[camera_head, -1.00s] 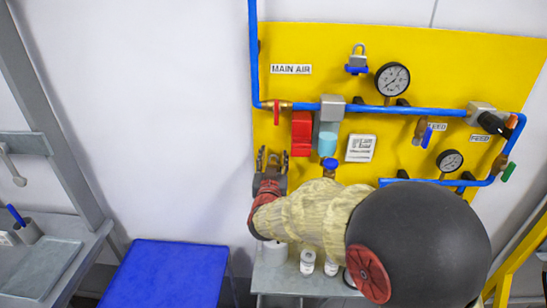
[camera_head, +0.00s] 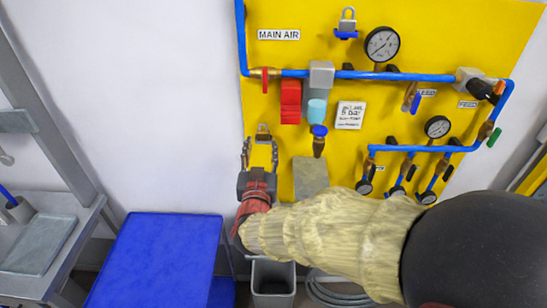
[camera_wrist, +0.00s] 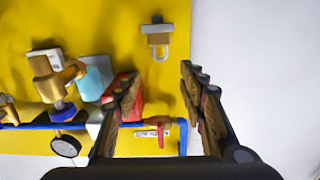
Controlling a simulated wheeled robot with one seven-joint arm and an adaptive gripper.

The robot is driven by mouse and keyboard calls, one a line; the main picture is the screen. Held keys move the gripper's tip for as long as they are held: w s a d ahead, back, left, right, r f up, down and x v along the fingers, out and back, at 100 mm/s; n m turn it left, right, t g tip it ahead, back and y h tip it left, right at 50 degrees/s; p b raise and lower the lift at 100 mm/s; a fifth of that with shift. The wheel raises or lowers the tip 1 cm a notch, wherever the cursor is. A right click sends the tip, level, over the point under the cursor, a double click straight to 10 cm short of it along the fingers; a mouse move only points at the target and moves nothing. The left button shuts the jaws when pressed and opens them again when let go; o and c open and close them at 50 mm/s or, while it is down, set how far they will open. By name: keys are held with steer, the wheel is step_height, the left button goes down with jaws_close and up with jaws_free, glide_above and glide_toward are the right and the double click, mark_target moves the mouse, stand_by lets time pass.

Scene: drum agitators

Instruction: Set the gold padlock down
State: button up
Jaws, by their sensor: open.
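The gold padlock (camera_head: 263,134) sits upright, shackle up, at a small grey ledge on the yellow board. It stands just beyond my fingertips in the head view. In the wrist view the padlock (camera_wrist: 158,41) appears upside down against the grey ledge (camera_wrist: 151,29), clear of both fingers. My gripper (camera_head: 260,148) is open and empty, its fingers pointing at the board. In the wrist view my gripper (camera_wrist: 161,80) has its two fingers spread wide, with a gap between them and the padlock.
A blue pipe (camera_head: 420,79) with gauges and valves runs across the board. A red block (camera_head: 291,102) sits right of the padlock. A second padlock (camera_head: 347,24) is higher up. A blue table (camera_head: 160,260) and a grey bin (camera_head: 273,281) stand below. White wall is clear to the left.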

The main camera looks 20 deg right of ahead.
steer(key=s+a+r+n+g+y, duration=0.1)
steer(key=s+a+n+g+y, duration=0.35)
steer(key=s+y, duration=0.4)
steer(key=s+d+f+g+h, duration=0.1)
steer(key=s+d+f+g, duration=0.1)
steer(key=s, duration=0.8)
steer(key=s+d+f+g+h, duration=0.2)
steer(key=s+d+g, duration=0.3)
steer(key=s, duration=0.6)
steer(key=shift+d, duration=0.65)
steer(key=shift+f+m, duration=0.1)
steer(key=shift+m, duration=0.15)
